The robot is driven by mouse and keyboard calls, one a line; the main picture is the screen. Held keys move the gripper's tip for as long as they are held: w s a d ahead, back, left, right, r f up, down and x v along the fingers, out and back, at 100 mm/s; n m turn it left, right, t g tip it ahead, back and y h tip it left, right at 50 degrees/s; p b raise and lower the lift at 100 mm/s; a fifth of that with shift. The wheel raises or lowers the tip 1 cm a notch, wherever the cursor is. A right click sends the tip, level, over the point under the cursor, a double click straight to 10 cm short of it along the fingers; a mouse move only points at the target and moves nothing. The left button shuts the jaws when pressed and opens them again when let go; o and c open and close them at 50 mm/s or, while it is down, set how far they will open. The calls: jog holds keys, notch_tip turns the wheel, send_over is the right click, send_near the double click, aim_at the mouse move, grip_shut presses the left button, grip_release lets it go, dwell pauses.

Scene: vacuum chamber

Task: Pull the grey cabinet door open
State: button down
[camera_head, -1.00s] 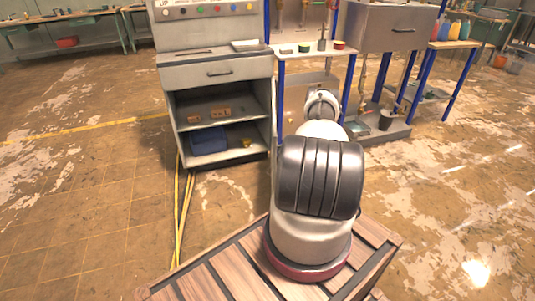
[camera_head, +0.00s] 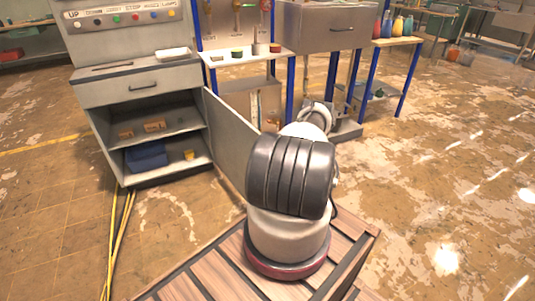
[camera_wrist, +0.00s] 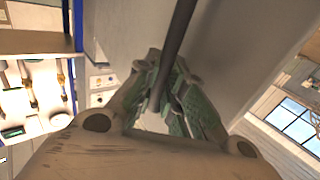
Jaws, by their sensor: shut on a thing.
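The grey cabinet (camera_head: 100,92) stands at the left in the head view, its shelved lower compartment exposed. Its grey door (camera_head: 232,138) stands swung out from the right side of the opening, reaching toward my arm. In the wrist view the door (camera_wrist: 235,55) is a broad grey surface with a dark bar handle (camera_wrist: 180,30) along it. My gripper (camera_wrist: 166,90) has its green-padded fingers closed around this handle. In the head view my own arm hides the gripper, the handle and the door's outer end.
Inside the cabinet are a blue bin (camera_head: 146,156), a small yellow cup (camera_head: 189,154) and brown blocks (camera_head: 154,126). A workbench (camera_head: 240,54) with blue legs stands right of the cabinet. Yellow cables (camera_head: 120,235) lie on the floor at left. Floor at right is open.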

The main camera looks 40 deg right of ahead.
jog(key=shift+w+d, duration=0.1)
jog(key=shift+d, duration=0.15)
jog(key=shift+r, duration=0.1)
jog(key=c, duration=1.5)
grip_release()
jog(key=v, duration=1.2)
